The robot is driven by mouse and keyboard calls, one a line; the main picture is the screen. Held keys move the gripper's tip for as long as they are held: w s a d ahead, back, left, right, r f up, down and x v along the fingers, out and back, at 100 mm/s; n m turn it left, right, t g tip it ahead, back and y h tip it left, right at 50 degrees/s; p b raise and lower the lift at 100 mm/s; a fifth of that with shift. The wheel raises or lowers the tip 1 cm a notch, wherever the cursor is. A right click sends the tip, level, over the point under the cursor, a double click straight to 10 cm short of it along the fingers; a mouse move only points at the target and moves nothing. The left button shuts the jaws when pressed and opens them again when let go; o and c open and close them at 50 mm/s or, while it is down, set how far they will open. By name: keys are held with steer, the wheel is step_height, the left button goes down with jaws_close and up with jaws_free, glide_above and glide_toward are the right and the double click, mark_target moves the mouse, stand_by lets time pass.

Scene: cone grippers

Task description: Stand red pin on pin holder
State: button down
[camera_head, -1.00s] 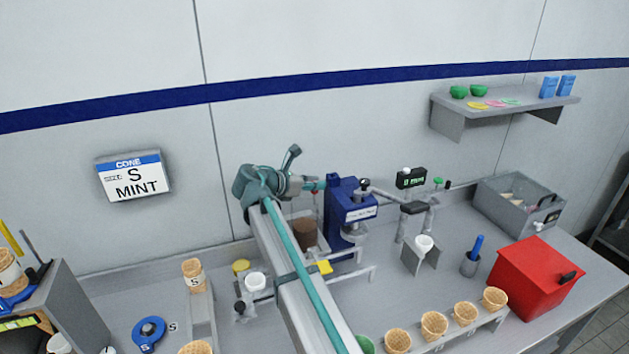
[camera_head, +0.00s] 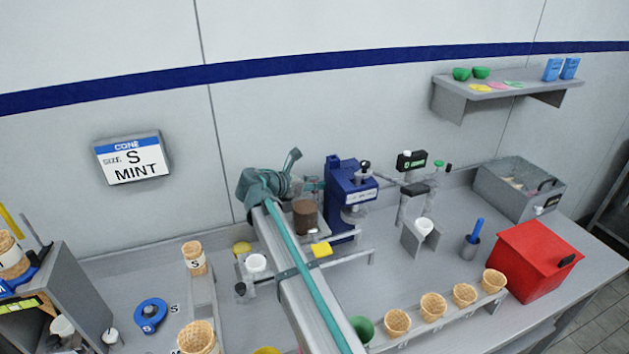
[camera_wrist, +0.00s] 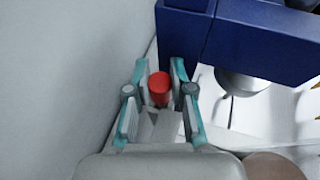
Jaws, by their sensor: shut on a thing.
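The red pin (camera_wrist: 159,88) shows its round end between the teal fingers of my gripper (camera_wrist: 160,70) in the wrist view. The gripper is shut on it. In the head view my gripper (camera_head: 312,184) is at the back of the counter, just left of the blue press machine (camera_head: 345,197) and behind a brown cylinder (camera_head: 305,217). The pin is too small and covered to make out there. I cannot pick out the pin holder for certain; a grey surface shows below the pin in the wrist view, but I cannot tell what it is.
The blue machine (camera_wrist: 240,45) is close on the right of my fingers, and the pale wall is on the left. My arm crosses the counter. A row of cones (camera_head: 433,306), a red box (camera_head: 535,262) and a grey bin (camera_head: 518,187) stand to the right.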

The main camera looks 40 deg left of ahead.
steer(key=c, duration=0.9)
jaws_free()
steer(key=shift+c, duration=0.2)
step_height(320, 180, up, 10)
stand_by(0.4)
